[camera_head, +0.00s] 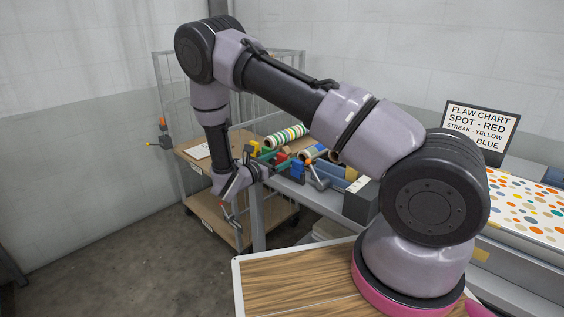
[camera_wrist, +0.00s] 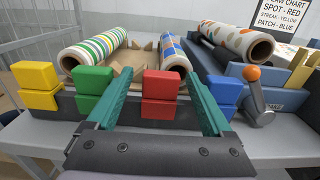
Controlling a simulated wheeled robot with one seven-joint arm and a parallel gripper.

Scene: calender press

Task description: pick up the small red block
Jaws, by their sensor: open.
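The small red block (camera_wrist: 162,83) sits in a row of coloured blocks in the wrist view, with another red piece (camera_wrist: 158,109) directly below its front. My gripper (camera_wrist: 159,76) is open, its two teal fingers pointing toward the row. In the picture, one finger lies left of the red block and the other right of it. The space between the fingers looks empty. I cannot tell how far the tips are from the block. In the head view my arm reaches down beside the bench, and the blocks there are small and partly hidden.
A green block (camera_wrist: 95,80) stands left of the red one, a blue block (camera_wrist: 223,90) right, and a yellow block (camera_wrist: 40,77) far left. Patterned rolls (camera_wrist: 93,47) lie behind. An orange-knobbed lever (camera_wrist: 254,88) stands at right. A flaw chart (camera_head: 481,130) stands behind the bench.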

